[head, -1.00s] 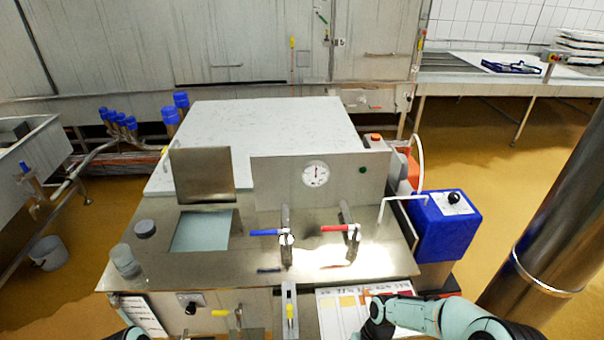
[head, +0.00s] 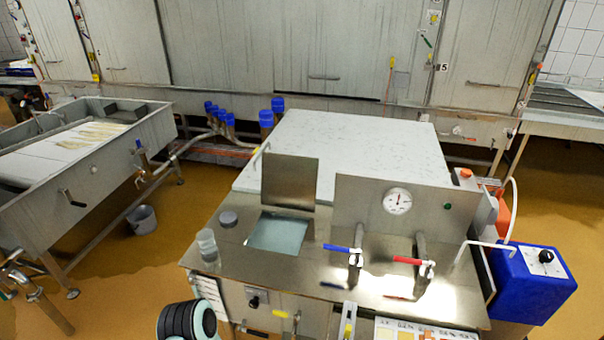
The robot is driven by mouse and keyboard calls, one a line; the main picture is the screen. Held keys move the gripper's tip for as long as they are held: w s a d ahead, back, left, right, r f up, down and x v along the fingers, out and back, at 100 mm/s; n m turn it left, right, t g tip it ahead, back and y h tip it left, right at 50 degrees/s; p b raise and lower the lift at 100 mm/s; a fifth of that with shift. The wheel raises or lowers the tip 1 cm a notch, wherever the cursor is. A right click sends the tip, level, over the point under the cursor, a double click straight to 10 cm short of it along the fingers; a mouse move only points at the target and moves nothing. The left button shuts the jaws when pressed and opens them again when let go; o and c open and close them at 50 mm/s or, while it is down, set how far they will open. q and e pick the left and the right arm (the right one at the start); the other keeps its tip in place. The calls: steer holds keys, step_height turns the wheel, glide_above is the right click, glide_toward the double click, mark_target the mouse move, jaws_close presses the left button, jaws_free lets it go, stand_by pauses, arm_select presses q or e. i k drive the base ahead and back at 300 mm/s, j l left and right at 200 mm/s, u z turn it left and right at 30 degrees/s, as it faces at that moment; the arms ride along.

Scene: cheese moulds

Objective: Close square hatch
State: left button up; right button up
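The square hatch lid (head: 290,180) is a flat steel plate standing upright behind its square opening (head: 278,233) in the steel machine top, so the hatch is open. The opening shows a pale blue-grey inside. A rounded black and pale part of my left arm (head: 187,322) shows at the bottom edge, left of the machine's front. My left gripper's fingers cannot be made out. My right gripper is out of the picture.
Blue-handled (head: 343,249) and red-handled (head: 408,261) valves and a gauge panel (head: 350,211) are to the right. A blue box (head: 533,285) stands beside the machine.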

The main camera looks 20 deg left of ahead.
mark_target(289, 181)
steer(key=u, duration=1.4)
steer(key=i+j+u, duration=0.15)
steer(key=u, duration=0.3)
steer(key=i+j+u, duration=0.15)
steer(key=u, duration=0.3)
steer(key=i+u, duration=0.15)
steer(key=u, duration=0.35)
steer(key=i+z, duration=0.15)
steer(key=i, duration=0.35)
steer(key=i+j+z, duration=0.15)
steer(key=i, duration=0.35)
steer(key=i+j+z, duration=0.15)
steer(key=i, duration=0.4)
steer(key=i+l+z, duration=0.15)
steer(key=i+z, duration=1.1)
steer(key=i+l+z, duration=0.15)
steer(key=i+z, duration=0.25)
steer(key=i, duration=0.25)
steer(key=i+j+z, duration=0.1)
steer(key=i+z, duration=0.35)
steer(key=i, duration=0.2)
steer(key=i+j+z, duration=0.1)
steer(key=i, duration=1.5)
steer(key=z, duration=0.4)
steer(key=i+z, duration=0.15)
steer(key=z, duration=0.25)
steer(key=j+z, duration=0.1)
steer(key=z, duration=0.3)
steer(key=i+z, duration=0.1)
steer(key=z, duration=2.05)
